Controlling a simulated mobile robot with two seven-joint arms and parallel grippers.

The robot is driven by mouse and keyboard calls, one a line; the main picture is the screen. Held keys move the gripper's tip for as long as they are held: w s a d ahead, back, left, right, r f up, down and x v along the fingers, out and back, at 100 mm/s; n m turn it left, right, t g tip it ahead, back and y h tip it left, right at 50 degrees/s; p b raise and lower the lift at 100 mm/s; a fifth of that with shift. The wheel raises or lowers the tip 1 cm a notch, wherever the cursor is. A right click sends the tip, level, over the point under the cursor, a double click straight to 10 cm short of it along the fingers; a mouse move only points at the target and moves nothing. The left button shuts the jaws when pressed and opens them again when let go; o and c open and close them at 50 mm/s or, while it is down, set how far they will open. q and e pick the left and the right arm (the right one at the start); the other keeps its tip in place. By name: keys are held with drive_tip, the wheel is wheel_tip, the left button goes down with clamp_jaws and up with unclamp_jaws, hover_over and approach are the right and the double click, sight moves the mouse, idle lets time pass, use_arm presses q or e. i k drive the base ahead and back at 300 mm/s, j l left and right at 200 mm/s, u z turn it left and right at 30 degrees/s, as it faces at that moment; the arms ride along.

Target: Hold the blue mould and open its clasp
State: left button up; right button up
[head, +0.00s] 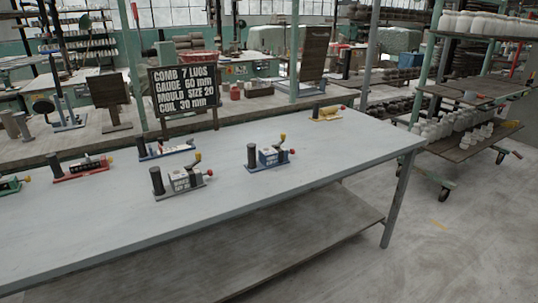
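A blue mould (271,158) stands upright on the grey table (330,165), right of the middle. It has a flat base, a round post at its left end, a yellow-tipped lever and a red knob at its right end. The state of its clasp is too small to tell. A second, flatter device with a blue base (168,150) lies further back to the left. Neither of my grippers shows in the head view, and nothing touches the blue mould.
A grey mould (180,182) stands left of the blue one. A red device (82,168), a green one (8,186) and a yellow one (326,114) are also on the table. A black sign (185,88) stands behind. The table's right end is mostly clear. A wheeled rack (470,140) stands at right.

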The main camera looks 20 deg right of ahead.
sight(282, 136)
drive_tip(key=i+l+u, duration=0.1)
drive_tip(key=l, duration=0.35)
drive_tip(key=i+l+u, duration=0.1)
drive_tip(key=i+l, duration=0.15)
drive_tip(key=l, duration=0.2)
drive_tip(key=i+l+u, duration=0.1)
drive_tip(key=l, duration=0.35)
drive_tip(key=i+l+u, duration=0.1)
drive_tip(key=l, duration=0.4)
drive_tip(key=i+l+u, duration=0.1)
drive_tip(key=l, duration=0.4)
drive_tip(key=i, duration=0.05)
